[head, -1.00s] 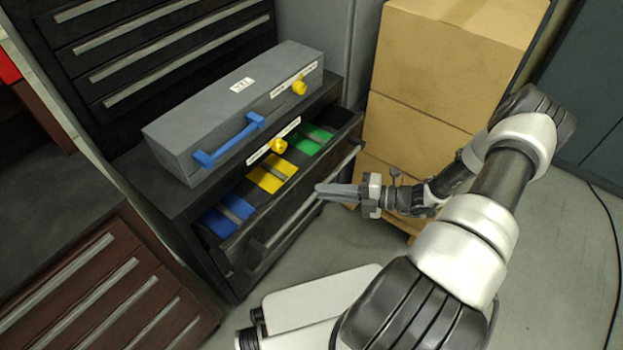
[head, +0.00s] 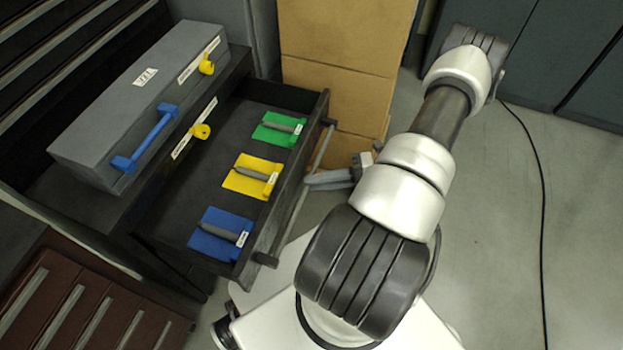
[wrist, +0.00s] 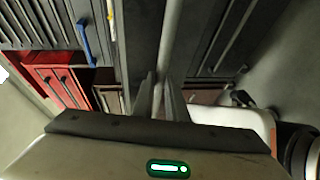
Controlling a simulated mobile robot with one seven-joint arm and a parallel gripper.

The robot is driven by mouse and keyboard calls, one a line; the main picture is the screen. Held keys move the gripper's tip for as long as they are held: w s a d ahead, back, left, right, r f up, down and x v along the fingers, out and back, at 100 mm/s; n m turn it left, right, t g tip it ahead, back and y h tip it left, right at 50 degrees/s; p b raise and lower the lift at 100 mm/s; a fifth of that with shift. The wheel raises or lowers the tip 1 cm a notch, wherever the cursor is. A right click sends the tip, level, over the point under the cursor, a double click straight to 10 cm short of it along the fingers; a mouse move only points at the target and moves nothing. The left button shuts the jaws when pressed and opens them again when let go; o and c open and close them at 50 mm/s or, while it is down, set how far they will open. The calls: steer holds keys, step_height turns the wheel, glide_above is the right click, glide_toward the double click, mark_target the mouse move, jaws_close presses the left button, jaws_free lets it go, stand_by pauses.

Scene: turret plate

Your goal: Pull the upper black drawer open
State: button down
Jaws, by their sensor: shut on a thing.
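The upper black drawer (head: 268,225) stands pulled well out of the black cabinet in the head view. Inside lie a green (head: 278,129), a yellow (head: 250,177) and a blue block-like piece (head: 220,233), each with a grey cylinder on it. A long bar handle (head: 292,215) runs along the drawer front. My gripper (head: 312,180) is at the handle's middle, partly hidden by my arm. In the wrist view the fingers (wrist: 158,98) are shut on the handle bar (wrist: 169,45), one on each side.
A grey case (head: 140,100) with a blue handle (head: 148,137) sits on the cabinet top. Stacked cardboard boxes (head: 340,90) stand behind the drawer's far end. A dark red drawer cabinet (head: 75,300) is at lower left. Open floor lies at right, with a black cable (head: 541,190).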

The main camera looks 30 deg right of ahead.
steer(key=shift+d, duration=0.1)
steer(key=c, duration=1.8)
jaws_free()
steer(key=shift+o, duration=0.2)
steer(key=v, duration=1.7)
steer(key=shift+r, duration=0.15)
steer(key=shift+s+d, duration=0.1)
